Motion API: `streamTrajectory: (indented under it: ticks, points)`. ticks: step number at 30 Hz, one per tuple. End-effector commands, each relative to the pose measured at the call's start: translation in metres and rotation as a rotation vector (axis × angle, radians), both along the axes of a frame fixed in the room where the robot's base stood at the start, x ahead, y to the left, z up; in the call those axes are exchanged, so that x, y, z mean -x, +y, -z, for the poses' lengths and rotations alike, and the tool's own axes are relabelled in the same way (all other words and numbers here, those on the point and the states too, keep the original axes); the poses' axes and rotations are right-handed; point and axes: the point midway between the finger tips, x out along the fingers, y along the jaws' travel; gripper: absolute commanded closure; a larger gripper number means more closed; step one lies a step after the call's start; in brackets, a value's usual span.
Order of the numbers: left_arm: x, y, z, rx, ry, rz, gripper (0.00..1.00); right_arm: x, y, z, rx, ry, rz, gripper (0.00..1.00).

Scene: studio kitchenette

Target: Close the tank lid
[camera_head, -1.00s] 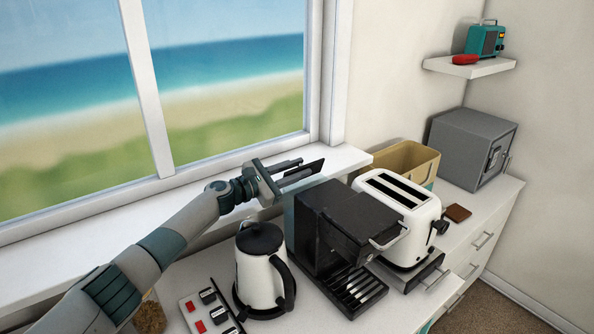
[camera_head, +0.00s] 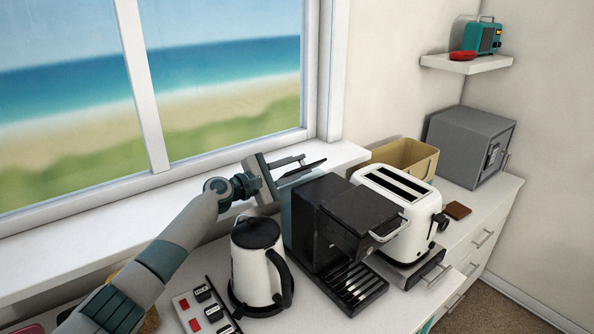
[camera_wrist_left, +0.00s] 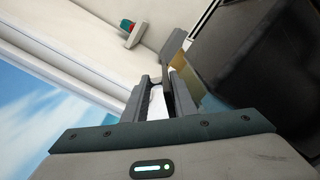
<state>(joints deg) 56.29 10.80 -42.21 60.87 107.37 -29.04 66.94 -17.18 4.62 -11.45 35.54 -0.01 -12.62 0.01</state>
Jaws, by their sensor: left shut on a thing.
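The black coffee machine (camera_head: 325,220) stands on the counter, with its pale translucent water tank (camera_head: 286,207) at its back left. The thin dark tank lid (camera_head: 305,168) is raised and tilted above the tank. My left gripper (camera_head: 302,165) reaches over the tank from the left and is shut on the lid. Its fingers partly hide the lid and the tank's top. In the left wrist view, the two fingers (camera_wrist_left: 168,98) point toward the far wall, with the dark machine body (camera_wrist_left: 255,55) on the right. My right gripper is not in view.
A white kettle (camera_head: 258,265) stands close below my left arm, beside a switch panel (camera_head: 205,308). A white toaster (camera_head: 395,210), a tan bin (camera_head: 407,157) and a grey safe (camera_head: 470,145) stand to the right. The window sill (camera_head: 110,225) runs behind the arm.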

Motion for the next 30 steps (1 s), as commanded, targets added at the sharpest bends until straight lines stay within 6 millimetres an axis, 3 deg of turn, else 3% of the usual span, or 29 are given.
streamTrajectory:
  ticks: [9,28,29,30]
  points:
    - [0.0017,-0.0005,-0.0013,-0.054,-0.094,-0.004,0.98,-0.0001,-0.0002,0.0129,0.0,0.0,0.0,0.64]
    - [0.0021,-0.0008,-0.003,-0.072,-0.118,-0.005,0.98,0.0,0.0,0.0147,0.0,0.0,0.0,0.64]
    - [0.0021,-0.0008,-0.003,-0.072,-0.118,-0.005,0.73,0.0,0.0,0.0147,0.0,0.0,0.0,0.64]
    - [0.0021,-0.0008,-0.003,-0.072,-0.118,-0.005,0.64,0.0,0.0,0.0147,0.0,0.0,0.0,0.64]
